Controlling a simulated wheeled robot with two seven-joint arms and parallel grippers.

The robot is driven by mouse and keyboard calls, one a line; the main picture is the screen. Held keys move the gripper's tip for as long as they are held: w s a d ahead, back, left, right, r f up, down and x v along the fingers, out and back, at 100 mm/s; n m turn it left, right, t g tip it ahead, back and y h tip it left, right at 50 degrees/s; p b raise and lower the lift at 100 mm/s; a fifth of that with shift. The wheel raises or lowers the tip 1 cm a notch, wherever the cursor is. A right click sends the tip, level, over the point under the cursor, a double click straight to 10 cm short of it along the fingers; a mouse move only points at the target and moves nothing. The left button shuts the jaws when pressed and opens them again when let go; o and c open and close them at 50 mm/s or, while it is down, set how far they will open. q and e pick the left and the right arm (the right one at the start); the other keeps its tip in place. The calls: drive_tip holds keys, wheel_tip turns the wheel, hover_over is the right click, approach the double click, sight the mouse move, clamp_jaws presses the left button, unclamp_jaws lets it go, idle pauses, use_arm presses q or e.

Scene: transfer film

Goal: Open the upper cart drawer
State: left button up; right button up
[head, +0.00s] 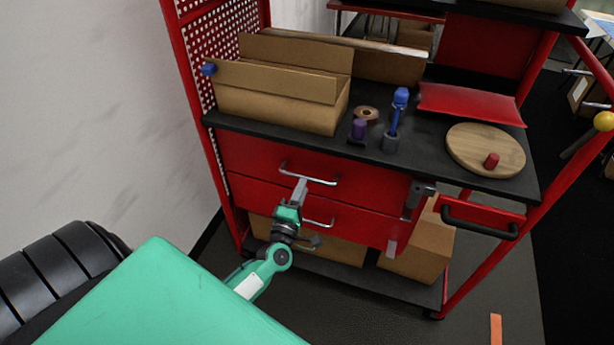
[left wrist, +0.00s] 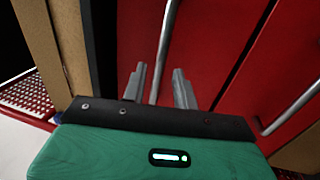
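The red upper drawer (head: 250,163) of the cart looks closed, its front flush below the black worktop. Its silver bar handle (head: 325,182) is at my left gripper (head: 301,186), which reaches up to it from below. In the left wrist view, the two grey fingers of the left gripper (left wrist: 160,82) stand apart, with the upper drawer's handle (left wrist: 165,50) running into the gap between them. I cannot tell whether either finger touches the bar. The lower drawer (head: 350,223) also looks closed. Its handle (head: 318,223) is partly hidden by my gripper. My right gripper is out of view.
A dark grey fixture (head: 416,198) sits at the drawers' right. Cardboard boxes (head: 420,250) stand on the bottom shelf.

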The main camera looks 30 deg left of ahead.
sight(307, 177)
use_arm(q)
drive_tip(key=shift+x, duration=2.35)
clamp_jaws()
